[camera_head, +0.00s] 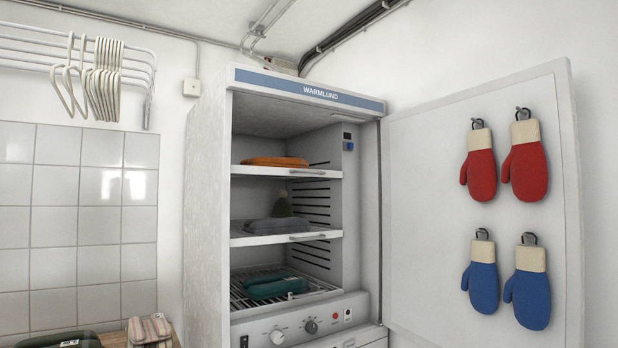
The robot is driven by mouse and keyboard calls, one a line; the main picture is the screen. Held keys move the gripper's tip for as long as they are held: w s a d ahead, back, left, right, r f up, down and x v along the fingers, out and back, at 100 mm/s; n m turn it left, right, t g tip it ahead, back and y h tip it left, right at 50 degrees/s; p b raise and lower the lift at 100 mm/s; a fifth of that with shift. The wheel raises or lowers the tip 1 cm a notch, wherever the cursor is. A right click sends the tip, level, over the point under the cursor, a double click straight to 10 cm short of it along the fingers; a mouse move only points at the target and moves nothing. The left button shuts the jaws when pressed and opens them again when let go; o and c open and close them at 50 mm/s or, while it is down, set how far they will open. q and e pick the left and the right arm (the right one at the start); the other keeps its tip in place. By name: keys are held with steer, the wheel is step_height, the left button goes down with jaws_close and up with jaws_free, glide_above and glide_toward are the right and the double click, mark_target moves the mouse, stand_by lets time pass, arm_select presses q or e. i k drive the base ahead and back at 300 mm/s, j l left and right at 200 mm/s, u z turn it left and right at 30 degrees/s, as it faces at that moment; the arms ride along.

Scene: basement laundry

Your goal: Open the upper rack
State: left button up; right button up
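The drying cabinet (207,200), marked WARMLUND, stands in the middle with its door (430,190) swung wide open to the right. The upper rack (250,171) is a white-fronted shelf with a small handle at the right of its front edge. It sits inside the cabinet, its front about level with the rack below. A folded orange item (274,161) lies on it. The middle rack (255,240) holds grey folded items (275,225) and a dark cone-shaped item. The wire bottom rack (243,299) holds teal items (275,287). Neither of my grippers is in view.
Red mittens (479,172) and blue mittens (482,287) hang on hooks inside the door. Knobs (277,337) sit below the racks. A wall rail with hangers (103,75) is at upper left. Folded textiles (148,330) lie at lower left. The space before the racks looks clear.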

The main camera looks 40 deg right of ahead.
mark_target(265, 172)
steer(key=i+l, duration=0.15)
steer(key=l, duration=0.2)
steer(key=i+l+u, duration=0.1)
steer(key=l, duration=0.25)
steer(key=i+l, duration=0.2)
steer(key=l, duration=0.2)
steer(key=i+l+u, duration=0.1)
steer(key=l, duration=0.25)
